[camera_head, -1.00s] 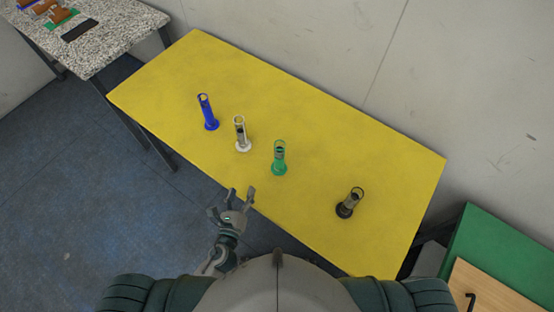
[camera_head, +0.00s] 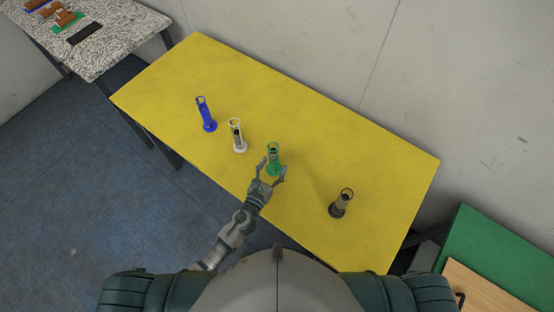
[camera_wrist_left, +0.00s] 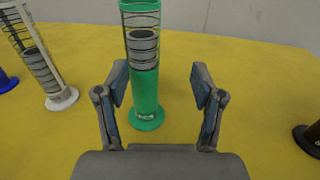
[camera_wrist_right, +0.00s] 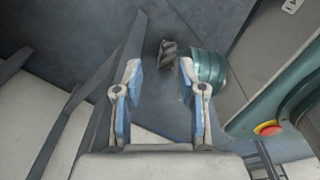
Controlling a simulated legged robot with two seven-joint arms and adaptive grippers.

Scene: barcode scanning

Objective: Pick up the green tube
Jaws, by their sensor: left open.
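The green tube (camera_head: 274,157) stands upright on its round base on the yellow table (camera_head: 330,130), near the table's front edge. My left gripper (camera_head: 271,174) is open just in front of it in the head view. In the left wrist view the green tube (camera_wrist_left: 145,75) stands ahead, between and beyond the two open fingers (camera_wrist_left: 159,88); I see no contact. My right gripper (camera_wrist_right: 160,80) is open and empty in the right wrist view, away from the table. It does not show in the head view.
A white tube (camera_head: 238,136) and a blue tube (camera_head: 206,115) stand left of the green one; a black tube (camera_head: 341,204) stands to the right. The table's back half is clear. A speckled table (camera_head: 105,45) is at upper left and a green surface (camera_head: 495,250) at lower right.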

